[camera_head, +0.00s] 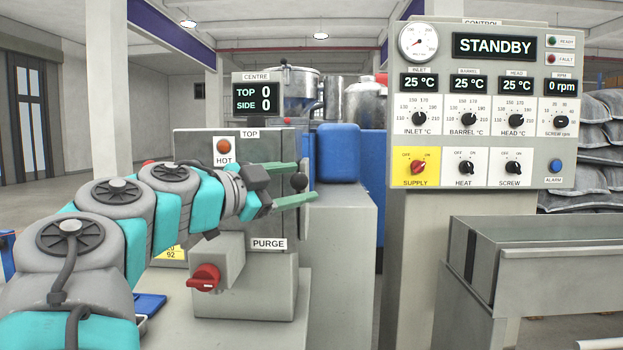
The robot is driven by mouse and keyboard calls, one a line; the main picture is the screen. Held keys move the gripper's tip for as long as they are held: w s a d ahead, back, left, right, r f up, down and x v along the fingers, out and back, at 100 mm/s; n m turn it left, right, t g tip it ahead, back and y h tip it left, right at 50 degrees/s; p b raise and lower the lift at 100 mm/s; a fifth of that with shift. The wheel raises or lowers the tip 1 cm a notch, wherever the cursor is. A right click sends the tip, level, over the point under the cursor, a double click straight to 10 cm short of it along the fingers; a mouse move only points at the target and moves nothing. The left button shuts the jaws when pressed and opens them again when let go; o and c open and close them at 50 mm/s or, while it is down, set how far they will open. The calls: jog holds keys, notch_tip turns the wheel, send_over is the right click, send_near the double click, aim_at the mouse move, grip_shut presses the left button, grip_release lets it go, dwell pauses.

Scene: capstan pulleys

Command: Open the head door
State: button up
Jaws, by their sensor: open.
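The machine head is a grey box (192,145) with a TOP label, a HOT lamp (223,146) and a PURGE label on the block below. No part is labelled as the head door, and my arm hides much of the head's front. I cannot tell whether the fingers touch the knob.
A red-handled purge valve (205,278) sits below my arm. A control panel (487,105) reading STANDBY stands at the right, with a grey trough (540,260) in front of it. A blue tablet-like object (150,304) lies at lower left. Open floor shows at far left.

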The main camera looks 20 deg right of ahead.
jog(key=x, duration=0.4)
jog(key=shift+d, duration=0.15)
jog(key=c, duration=1.1)
jog(key=shift+f, duration=0.15)
dwell(0.4)
